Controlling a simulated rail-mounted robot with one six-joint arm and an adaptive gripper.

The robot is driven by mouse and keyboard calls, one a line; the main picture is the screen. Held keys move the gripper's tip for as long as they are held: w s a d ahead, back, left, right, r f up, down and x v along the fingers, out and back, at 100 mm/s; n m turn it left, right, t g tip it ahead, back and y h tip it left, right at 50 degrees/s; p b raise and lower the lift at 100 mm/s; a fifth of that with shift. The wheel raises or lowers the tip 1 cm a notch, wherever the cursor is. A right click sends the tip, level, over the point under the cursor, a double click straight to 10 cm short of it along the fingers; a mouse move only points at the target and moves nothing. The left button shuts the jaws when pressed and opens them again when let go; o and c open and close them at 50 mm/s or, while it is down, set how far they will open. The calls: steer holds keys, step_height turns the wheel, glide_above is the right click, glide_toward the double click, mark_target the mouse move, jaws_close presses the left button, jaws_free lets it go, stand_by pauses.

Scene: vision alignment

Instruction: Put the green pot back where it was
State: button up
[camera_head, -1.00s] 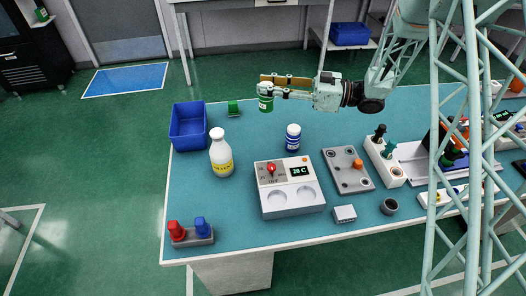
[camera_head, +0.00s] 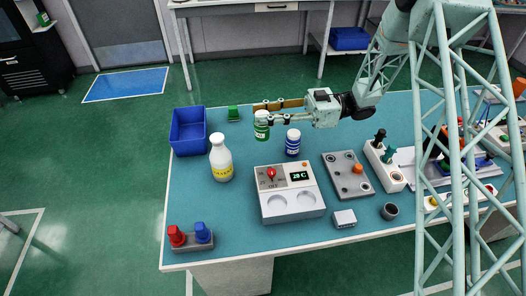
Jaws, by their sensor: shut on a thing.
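The green pot (camera_head: 261,131) is a small green jar with a pale label and a light top. My gripper (camera_head: 263,115) is shut on it and holds it near the back left part of the blue-topped table, to the left of the blue pot (camera_head: 293,142). I cannot tell whether the green pot's base touches the table. The blue pot stands upright with a white band and lid. The grey device (camera_head: 290,214) with a red knob, a green display and two empty round recesses is in front of them.
A white bottle with a yellow label (camera_head: 220,158) stands left of the green pot. A grey plate with an orange knob (camera_head: 347,176) lies to the right.

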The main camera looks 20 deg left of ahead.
mark_target(264, 136)
steer(key=shift+f+b, duration=0.65)
steer(key=shift+f, duration=2.4)
steer(key=shift+f+b, duration=0.45)
steer(key=shift+f, duration=1.45)
steer(key=shift+f, duration=0.1)
steer(key=o, duration=1.4)
steer(key=shift+d, duration=0.1)
steer(key=shift+p+v, duration=0.5)
steer(key=shift+v, duration=1.4)
